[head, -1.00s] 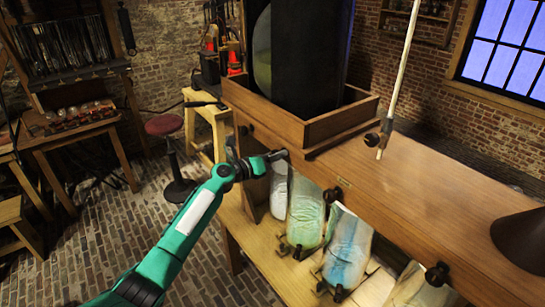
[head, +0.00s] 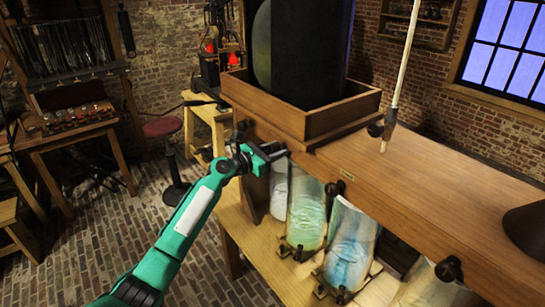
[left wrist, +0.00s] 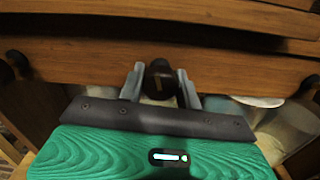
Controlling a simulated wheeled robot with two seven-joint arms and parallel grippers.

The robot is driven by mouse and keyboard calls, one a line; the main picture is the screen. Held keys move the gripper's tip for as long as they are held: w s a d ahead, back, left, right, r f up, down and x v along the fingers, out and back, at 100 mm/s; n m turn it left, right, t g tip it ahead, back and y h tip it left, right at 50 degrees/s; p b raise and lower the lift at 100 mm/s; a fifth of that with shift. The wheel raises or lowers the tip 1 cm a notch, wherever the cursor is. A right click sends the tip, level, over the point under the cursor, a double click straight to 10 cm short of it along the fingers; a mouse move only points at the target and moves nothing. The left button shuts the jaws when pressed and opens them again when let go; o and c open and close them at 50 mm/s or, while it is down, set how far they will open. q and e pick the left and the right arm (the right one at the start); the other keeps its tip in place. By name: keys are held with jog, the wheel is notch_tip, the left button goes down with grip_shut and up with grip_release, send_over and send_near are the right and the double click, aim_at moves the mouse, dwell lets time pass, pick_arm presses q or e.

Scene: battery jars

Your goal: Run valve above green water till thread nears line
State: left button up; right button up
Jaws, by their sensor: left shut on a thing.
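My left gripper (head: 272,153) is at the front face of the wooden bench (head: 440,185). It is shut on a dark valve knob (left wrist: 160,78), which sits between its fingers in the left wrist view. The jar with green water (head: 306,212) stands below and a little right of the gripper in the head view. A jar with blue water (head: 350,248) is to its right and a whitish jar (head: 279,190) to its left. The fingers hide the held knob in the head view. No thread or level line can be made out. My right gripper is not in view.
Other dark knobs (head: 335,188) stick out along the bench front. A tall dark tank (head: 305,50) stands in a wooden tray (head: 345,112) on top. A pale rod (head: 402,75) rises over the bench.

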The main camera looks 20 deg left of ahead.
pick_arm(q)
jog(key=shift+f+m+b, duration=0.3)
jog(key=shift+m+b, duration=0.7)
jog(key=shift+b, duration=0.15)
jog(key=shift+m+b, duration=0.3)
jog(key=shift+m, duration=0.2)
jog(key=shift+r+m, duration=0.25)
jog(key=shift+m, duration=0.05)
jog(key=o, duration=1.1)
jog(key=shift+o, duration=0.2)
jog(key=shift+p+v, duration=1.05)
jog(key=shift+v, duration=1.5)
